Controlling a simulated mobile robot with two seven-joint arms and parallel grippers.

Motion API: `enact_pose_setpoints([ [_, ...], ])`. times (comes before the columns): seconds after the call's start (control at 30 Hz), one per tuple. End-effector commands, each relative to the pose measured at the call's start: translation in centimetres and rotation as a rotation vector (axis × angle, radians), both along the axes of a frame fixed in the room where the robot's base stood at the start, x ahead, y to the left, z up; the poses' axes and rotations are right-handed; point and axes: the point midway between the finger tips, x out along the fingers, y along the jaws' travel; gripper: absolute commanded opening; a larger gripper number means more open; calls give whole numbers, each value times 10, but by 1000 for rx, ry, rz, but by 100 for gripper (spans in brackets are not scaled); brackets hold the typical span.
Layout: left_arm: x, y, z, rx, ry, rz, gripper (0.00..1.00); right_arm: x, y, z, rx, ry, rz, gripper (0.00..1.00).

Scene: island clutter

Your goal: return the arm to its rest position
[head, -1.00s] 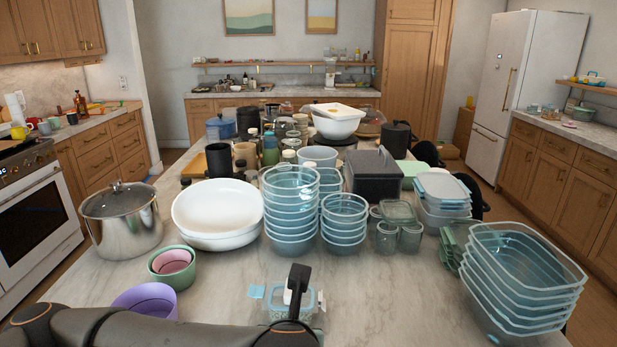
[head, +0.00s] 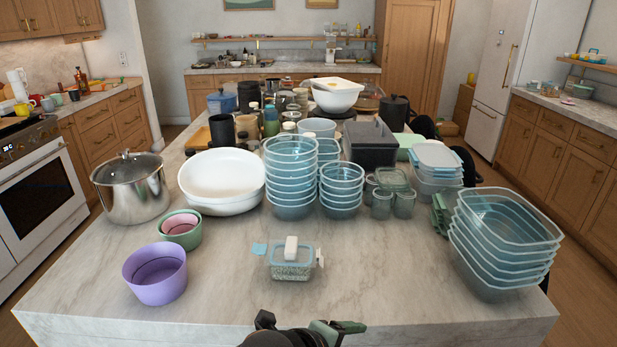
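A dark arm end (head: 300,332), which I take to be my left arm's, shows at the bottom edge in the head view. It has a black part and a grey-green part, and lies just in front of the island's near edge. Its fingers cannot be made out, so I cannot tell whether it is open or shut. No held thing is visible. My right gripper is not in view. A small clear container (head: 291,268) with blue edges stands on the island (head: 215,290) beyond the arm, apart from it. A white piece (head: 291,247) rests on its top.
A purple bowl (head: 155,274) and a green bowl (head: 181,238) stand at the left. Behind are a steel pot (head: 132,192), white bowls (head: 222,178) and stacked glass bowls (head: 291,185). Stacked rectangular containers (head: 505,250) stand near the right edge. The front middle is mostly bare.

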Motion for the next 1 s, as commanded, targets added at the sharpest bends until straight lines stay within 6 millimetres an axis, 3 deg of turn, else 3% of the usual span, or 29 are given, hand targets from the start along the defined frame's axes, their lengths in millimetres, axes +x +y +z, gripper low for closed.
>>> enact_pose_setpoints([
  [0.23,3,23,-56,-426,285,417,69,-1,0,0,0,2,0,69],
  [0.43,-9,75,-118,-685,457,785,69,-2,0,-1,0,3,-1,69],
  [0.57,-34,121,-164,-812,531,1029,69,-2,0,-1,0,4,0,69],
  [0.7,-72,172,-207,-911,569,1263,69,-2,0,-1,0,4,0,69],
  [0.83,-107,209,-232,-964,577,1411,69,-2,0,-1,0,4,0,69],
  [1.0,-129,232,-244,-995,571,1497,69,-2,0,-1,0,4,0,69],
])
